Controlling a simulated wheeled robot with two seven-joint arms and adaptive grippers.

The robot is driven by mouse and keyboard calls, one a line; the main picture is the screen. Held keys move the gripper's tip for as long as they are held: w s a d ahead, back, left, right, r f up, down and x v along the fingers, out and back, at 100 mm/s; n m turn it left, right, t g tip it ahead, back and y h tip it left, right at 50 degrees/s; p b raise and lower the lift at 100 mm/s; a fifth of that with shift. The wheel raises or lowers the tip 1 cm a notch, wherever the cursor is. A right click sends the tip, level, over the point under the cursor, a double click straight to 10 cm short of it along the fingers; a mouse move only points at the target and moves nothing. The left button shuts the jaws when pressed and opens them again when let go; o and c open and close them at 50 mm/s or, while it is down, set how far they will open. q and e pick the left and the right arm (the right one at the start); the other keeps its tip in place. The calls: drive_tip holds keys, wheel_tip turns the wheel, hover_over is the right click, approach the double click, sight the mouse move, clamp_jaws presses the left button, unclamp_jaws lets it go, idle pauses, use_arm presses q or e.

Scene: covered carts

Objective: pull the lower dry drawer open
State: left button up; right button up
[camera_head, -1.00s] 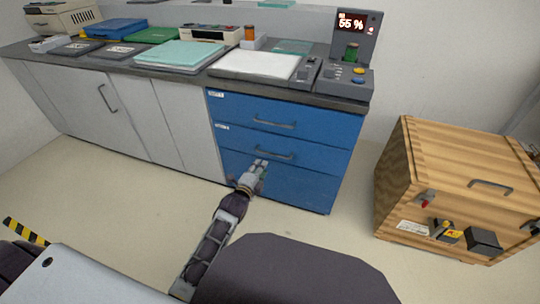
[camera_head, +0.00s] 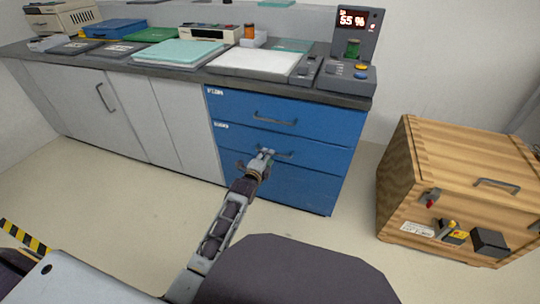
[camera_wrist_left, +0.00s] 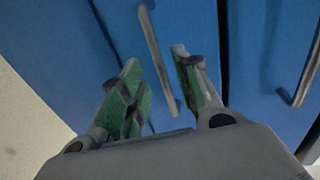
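The lower blue drawer (camera_head: 310,154) sits under the upper blue drawer (camera_head: 320,121), and both look shut. The lower drawer has a grey bar handle (camera_head: 284,154), partly hidden by my left gripper (camera_head: 265,154). In the left wrist view the fingers of this gripper (camera_wrist_left: 156,62) are spread apart with green inner pads. The lower handle (camera_wrist_left: 157,55) runs through the space between the fingertips, and no finger is seen closed on it. The upper drawer's handle (camera_wrist_left: 303,82) is at the right of that view. My right gripper is not in view.
The dark counter (camera_head: 130,68) above carries trays, boxes and a display device (camera_head: 354,45). Grey cupboard doors (camera_head: 110,110) are left of the drawers. A wooden crate (camera_head: 450,180) stands on the floor at right. The floor in front of the drawers looks clear.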

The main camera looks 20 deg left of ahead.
use_arm(q)
drive_tip(key=shift+b+x, duration=0.95)
drive_tip(key=shift+x, duration=1.25)
drive_tip(key=shift+c, duration=1)
drive_tip(key=c, duration=0.5)
clamp_jaws()
